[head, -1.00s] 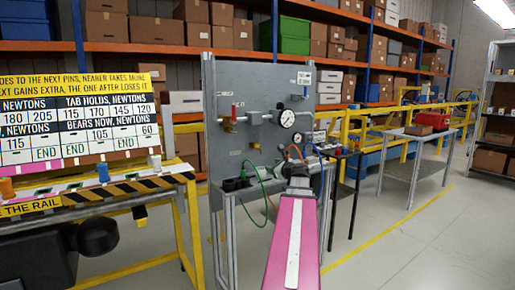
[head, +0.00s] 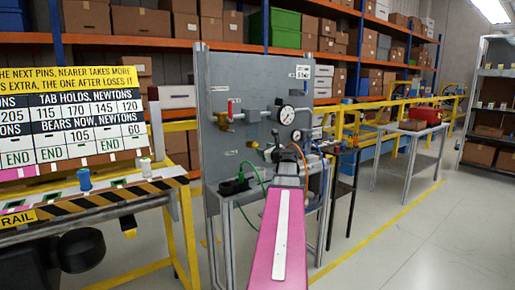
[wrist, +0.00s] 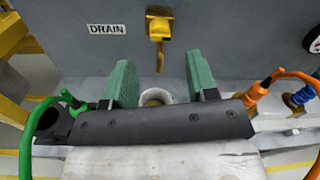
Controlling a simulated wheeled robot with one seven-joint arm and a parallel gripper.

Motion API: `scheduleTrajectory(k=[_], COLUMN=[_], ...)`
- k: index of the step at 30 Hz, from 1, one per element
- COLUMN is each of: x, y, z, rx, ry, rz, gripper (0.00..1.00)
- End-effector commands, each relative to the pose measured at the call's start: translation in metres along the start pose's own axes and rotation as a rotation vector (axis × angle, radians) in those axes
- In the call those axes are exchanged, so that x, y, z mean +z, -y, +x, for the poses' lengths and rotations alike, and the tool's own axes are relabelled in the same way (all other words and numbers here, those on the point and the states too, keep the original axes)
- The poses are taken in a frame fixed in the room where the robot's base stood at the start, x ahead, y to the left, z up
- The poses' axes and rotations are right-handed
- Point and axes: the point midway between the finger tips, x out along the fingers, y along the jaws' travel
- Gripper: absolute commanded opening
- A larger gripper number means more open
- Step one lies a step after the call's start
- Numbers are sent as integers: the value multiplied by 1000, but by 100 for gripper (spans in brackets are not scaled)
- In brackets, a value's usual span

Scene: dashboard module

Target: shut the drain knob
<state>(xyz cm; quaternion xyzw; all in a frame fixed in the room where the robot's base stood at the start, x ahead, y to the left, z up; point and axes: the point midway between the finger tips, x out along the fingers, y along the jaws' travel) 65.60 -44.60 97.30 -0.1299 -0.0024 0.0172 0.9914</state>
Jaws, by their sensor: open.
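A yellow fitting (wrist: 159,27) with a thin stem hanging down is on the grey panel, just right of the DRAIN label (wrist: 107,29) in the wrist view. In the head view a small brass-coloured fitting (head: 254,145) sits low on the panel. I cannot tell which part of it is the knob. My gripper (wrist: 159,60) is open, with its two green fingers apart and nothing held between them. The fitting lies beyond the fingertips, between them in the picture, and looks untouched. In the head view my own arm largely hides the gripper.
A pale round cup (wrist: 156,97) shows between the fingers, below the fitting. A green hose (wrist: 62,98) is at left and an orange hose (wrist: 262,88) at right. A gauge (head: 287,115) and a red-handled brass valve (head: 226,115) are higher on the panel (head: 240,75).

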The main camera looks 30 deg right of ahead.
Motion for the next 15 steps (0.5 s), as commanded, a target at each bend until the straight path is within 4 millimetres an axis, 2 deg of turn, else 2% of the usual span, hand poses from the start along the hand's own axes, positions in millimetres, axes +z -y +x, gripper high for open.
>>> scheduleTrajectory(k=[1, 6, 10, 15], x=[0, 0, 0, 0], y=[1, 1, 1, 0], z=[13, 40, 53, 61], rx=[2, 1, 1, 0], ry=[0, 0, 0, 0], rz=[0, -1, -1, -1], gripper=[53, 53, 53, 53])
